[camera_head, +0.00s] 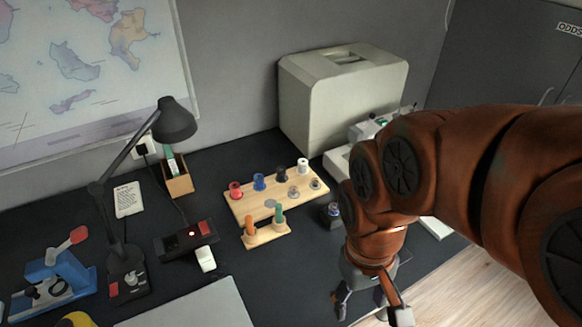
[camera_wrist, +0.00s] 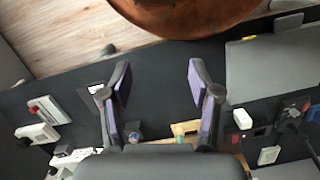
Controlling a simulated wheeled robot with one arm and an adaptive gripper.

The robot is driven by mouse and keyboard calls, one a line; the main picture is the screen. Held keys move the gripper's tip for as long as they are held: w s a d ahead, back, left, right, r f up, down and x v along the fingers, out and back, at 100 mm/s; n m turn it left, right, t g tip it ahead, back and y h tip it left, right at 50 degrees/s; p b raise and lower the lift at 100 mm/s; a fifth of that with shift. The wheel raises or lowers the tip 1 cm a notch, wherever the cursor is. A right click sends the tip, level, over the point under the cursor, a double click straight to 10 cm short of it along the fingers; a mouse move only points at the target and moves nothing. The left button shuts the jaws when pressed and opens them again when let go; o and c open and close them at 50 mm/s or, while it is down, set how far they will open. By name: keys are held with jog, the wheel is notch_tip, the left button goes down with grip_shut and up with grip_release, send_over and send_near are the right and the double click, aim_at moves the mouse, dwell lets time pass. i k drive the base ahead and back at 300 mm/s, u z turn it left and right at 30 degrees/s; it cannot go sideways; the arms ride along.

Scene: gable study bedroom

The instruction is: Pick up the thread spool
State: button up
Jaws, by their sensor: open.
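Several thread spools stand on a pale wooden board (camera_head: 250,207) on the dark desk: a red spool (camera_head: 235,190), a blue spool (camera_head: 259,182), a dark spool (camera_head: 281,175) and a white-topped spool (camera_head: 303,166) in the back row. Smaller pale round pieces sit in its front row. My gripper (camera_head: 372,306) is open and empty, pointing down to the right of and nearer than the board. In the wrist view, my gripper (camera_wrist: 158,75) has its two fingers wide apart with bare desk between them; the board is mostly hidden behind the gripper's body.
A small wooden stand (camera_head: 268,236) with orange and green handles is in front of the board. A dark block (camera_head: 331,217) stands to its right. A desk lamp (camera_head: 175,120), a blue device (camera_head: 55,277) and a cream cover (camera_head: 342,92) surround the area.

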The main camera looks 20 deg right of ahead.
aim_at(281, 171)
jog(key=u, duration=3.45)
jog(key=k, duration=0.55)
jog(key=z, duration=1.25)
